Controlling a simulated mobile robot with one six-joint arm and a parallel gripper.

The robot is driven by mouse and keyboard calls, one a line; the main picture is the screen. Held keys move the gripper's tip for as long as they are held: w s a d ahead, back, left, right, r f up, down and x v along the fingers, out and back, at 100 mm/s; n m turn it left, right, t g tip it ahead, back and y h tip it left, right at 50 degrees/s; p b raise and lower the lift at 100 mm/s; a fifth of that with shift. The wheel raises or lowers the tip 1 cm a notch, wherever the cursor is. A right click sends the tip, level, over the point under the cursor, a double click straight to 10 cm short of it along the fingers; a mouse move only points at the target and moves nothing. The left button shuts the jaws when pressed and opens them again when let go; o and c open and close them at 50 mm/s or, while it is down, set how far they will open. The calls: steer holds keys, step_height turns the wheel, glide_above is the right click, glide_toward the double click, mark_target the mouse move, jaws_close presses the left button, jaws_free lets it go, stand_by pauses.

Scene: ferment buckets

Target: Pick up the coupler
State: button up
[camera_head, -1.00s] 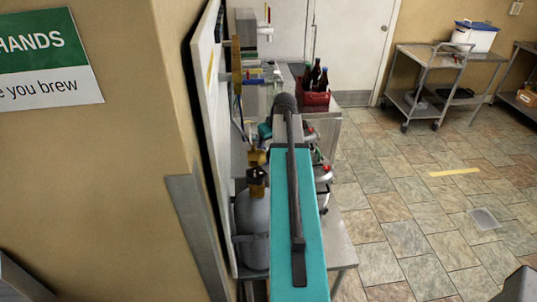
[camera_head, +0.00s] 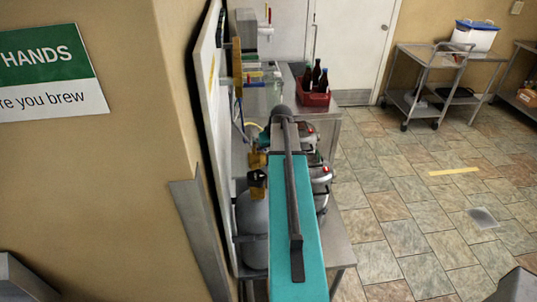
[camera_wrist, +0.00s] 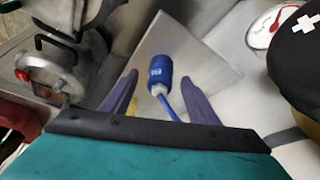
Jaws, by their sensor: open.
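The coupler (camera_wrist: 159,66) shows in the wrist view as a blue cylindrical piece with a blue hose running down from it. It lies over a pale flat plate. My gripper (camera_wrist: 159,78) is open, with one purple finger on each side of the coupler's lower part in the picture. I cannot tell whether the fingers are level with it in depth or touching it. In the head view my teal arm hides the gripper, and I cannot make out the coupler there.
A keg top with a red button (camera_wrist: 40,64) is at the left in the wrist view; a dark rounded cap (camera_wrist: 298,65) and gauge (camera_wrist: 268,27) are at the right. In the head view, a grey cylinder (camera_head: 252,222) and red bottle crate (camera_head: 314,97) share the bench area.

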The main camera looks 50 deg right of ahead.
steer(key=shift+w+f, duration=0.25)
steer(key=shift+f, duration=0.35)
steer(key=c, duration=1.3)
steer(key=shift+o, duration=0.2)
steer(key=shift+r, duration=0.15)
steer(key=shift+r+b, duration=0.35)
steer(key=shift+r, duration=0.4)
steer(key=r, duration=0.1)
steer(key=r+b, duration=0.1)
steer(key=r, duration=0.1)
steer(key=r+b, duration=0.1)
steer(key=r, duration=0.1)
steer(key=shift+s+d, duration=0.15)
steer(key=shift+d, duration=0.15)
steer(key=s+d+b, duration=0.6)
steer(key=s+d, duration=0.5)
steer(key=d, duration=0.2)
steer(key=shift+s+d+r, duration=0.15)
steer(key=shift+s, duration=0.05)
